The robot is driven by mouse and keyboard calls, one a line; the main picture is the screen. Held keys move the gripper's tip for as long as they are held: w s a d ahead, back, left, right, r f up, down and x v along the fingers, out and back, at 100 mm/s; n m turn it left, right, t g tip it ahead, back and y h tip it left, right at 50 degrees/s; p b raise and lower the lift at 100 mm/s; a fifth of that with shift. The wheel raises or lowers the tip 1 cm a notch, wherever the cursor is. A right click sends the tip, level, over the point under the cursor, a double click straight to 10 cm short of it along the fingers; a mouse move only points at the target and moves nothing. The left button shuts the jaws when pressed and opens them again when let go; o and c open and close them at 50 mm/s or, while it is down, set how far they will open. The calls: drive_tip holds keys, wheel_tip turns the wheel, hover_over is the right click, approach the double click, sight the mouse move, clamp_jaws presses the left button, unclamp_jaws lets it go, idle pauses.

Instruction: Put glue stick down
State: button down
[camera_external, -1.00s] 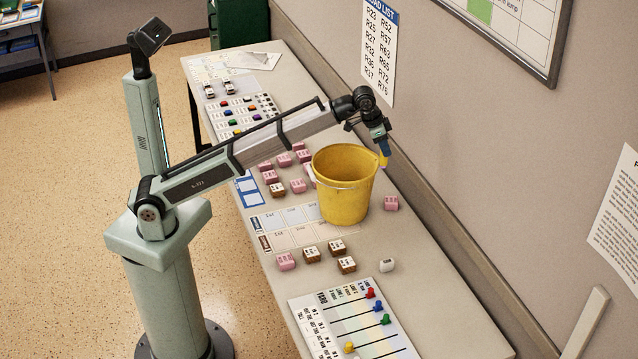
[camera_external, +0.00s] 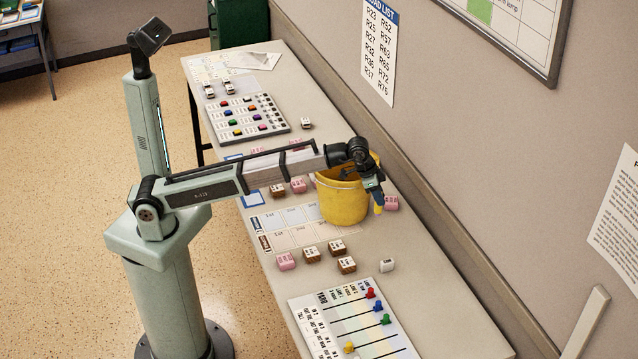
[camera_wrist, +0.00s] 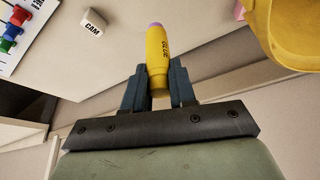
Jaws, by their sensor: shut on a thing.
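The glue stick (camera_wrist: 157,62) is a yellow tube with a purple end and dark lettering. My gripper (camera_wrist: 158,82) is shut on it, with one dark finger on each side. In the external view my gripper (camera_external: 374,190) is low over the table, in front of the yellow bucket's right side.
A white CAM block (camera_external: 387,265) and a slider board (camera_external: 360,320) lie nearer the front. Bare tabletop (camera_external: 420,250) lies between.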

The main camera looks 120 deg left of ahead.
wheel_tip(320, 180, down, 13)
idle(0.8)
drive_tip(key=shift+f, duration=0.15)
drive_tip(key=c, duration=0.9)
unclamp_jaws()
drive_tip(key=r, duration=0.6)
drive_tip(key=s+r, duration=0.1)
drive_tip(key=r, duration=0.3)
drive_tip(key=shift+d, duration=0.2)
